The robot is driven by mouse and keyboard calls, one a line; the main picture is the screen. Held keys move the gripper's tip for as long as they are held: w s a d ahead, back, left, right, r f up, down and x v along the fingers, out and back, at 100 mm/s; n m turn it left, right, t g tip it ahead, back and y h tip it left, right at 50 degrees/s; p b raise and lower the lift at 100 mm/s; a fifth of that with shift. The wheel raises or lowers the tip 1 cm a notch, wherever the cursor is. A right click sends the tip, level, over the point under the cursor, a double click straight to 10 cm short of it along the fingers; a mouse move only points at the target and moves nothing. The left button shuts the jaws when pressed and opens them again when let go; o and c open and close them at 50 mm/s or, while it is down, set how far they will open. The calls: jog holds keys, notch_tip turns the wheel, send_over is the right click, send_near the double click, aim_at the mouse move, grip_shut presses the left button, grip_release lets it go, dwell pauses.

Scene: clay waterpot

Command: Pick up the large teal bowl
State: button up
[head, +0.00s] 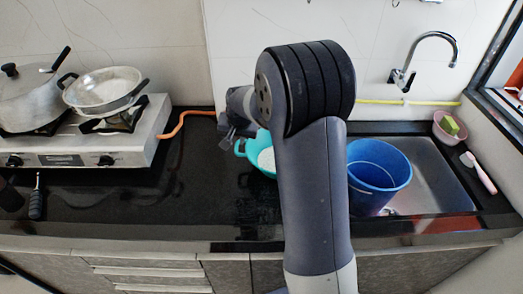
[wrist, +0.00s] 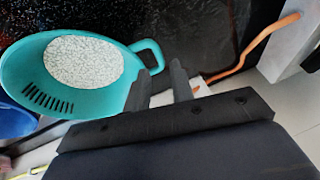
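The large teal bowl (head: 241,147) stands on the dark counter, mostly hidden behind my arm in the head view. In the wrist view the teal bowl (wrist: 110,98) fills the left side. It has slots in one wall, a white grainy patch inside and a loop handle at its right rim. My gripper (wrist: 162,72) is open, with its two fingers apart at the handle. The left finger overlaps the bowl's rim and handle. I cannot tell whether it touches. In the head view my gripper (head: 228,140) is at the bowl's left edge.
A gas stove (head: 85,145) with a pan (head: 103,88) and a pot (head: 28,100) is at the left. An orange hose (head: 180,124) runs from the stove. The counter between is mostly clear.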

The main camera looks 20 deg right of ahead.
aim_at(237, 148)
jog(key=x, duration=0.3)
jog(key=w+d+x, duration=0.1)
jog(key=x, duration=0.1)
jog(key=shift+p, duration=0.35)
jog(key=shift+f+p, duration=0.3)
jog(key=shift+f, duration=0.05)
jog(key=shift+p+x, duration=0.65)
jog(key=shift+x, duration=1.75)
jog(key=shift+d, duration=0.1)
jog(key=shift+c, duration=0.4)
grip_shut()
